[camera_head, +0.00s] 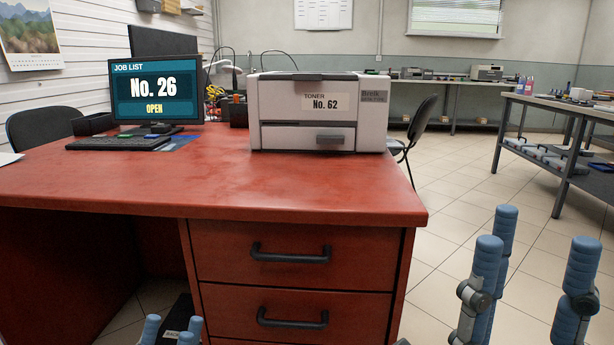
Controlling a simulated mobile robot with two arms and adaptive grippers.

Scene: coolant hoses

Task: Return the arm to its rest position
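My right gripper (537,250) is at the lower right, in front of the tiled floor and to the right of the desk. Its blue padded fingers point up, spread wide apart, with nothing between them. My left gripper (171,328) is at the bottom edge, left of the desk drawers. Only its blue fingertips show, with a gap between them and nothing seen held. The rest of the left gripper is below the picture. Both arms are mostly out of view. No coolant hose can be made out.
A red desk (220,185) with drawers stands close in front. It bears a printer (277,108), a monitor (158,92) reading No. 26 OPEN and a keyboard (118,143). A grey workbench (560,104) stands at the right. Open floor (455,200) lies between.

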